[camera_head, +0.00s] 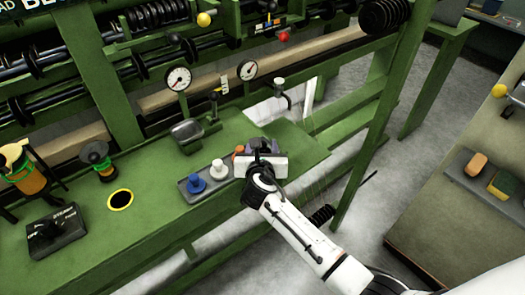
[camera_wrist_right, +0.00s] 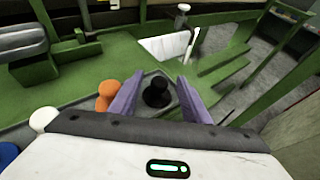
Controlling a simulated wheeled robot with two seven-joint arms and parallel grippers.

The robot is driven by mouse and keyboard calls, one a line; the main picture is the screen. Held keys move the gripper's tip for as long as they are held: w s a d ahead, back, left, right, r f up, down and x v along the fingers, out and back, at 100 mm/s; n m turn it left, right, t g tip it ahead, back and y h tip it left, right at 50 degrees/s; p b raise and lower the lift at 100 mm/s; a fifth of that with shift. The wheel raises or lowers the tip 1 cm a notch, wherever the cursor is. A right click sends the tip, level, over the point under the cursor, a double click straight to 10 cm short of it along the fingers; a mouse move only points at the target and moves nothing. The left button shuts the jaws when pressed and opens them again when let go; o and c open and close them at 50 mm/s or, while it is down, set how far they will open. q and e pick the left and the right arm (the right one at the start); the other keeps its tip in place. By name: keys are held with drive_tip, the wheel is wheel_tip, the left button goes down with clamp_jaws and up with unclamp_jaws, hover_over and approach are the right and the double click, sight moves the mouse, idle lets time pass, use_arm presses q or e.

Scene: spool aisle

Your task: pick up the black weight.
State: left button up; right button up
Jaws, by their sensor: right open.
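The black weight (camera_wrist_right: 156,93) stands upright on the grey tray in the right wrist view. It shows between the two purple fingers of my right gripper (camera_wrist_right: 158,84), with space to each side of it. My right gripper (camera_head: 265,147) is open over the right end of the tray (camera_head: 191,196) in the head view and mostly hides the black weight there. I cannot tell how far down the fingers reach beside it. My left gripper is not in view.
An orange weight (camera_wrist_right: 106,92) stands just left of the fingers. A white weight (camera_head: 218,169) and a blue weight (camera_head: 195,184) stand further left on the tray. A black switch box (camera_head: 55,232) and two dials (camera_head: 178,79) are on the green machine.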

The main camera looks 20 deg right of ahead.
clamp_jaws()
drive_tip(key=shift+r, duration=0.2)
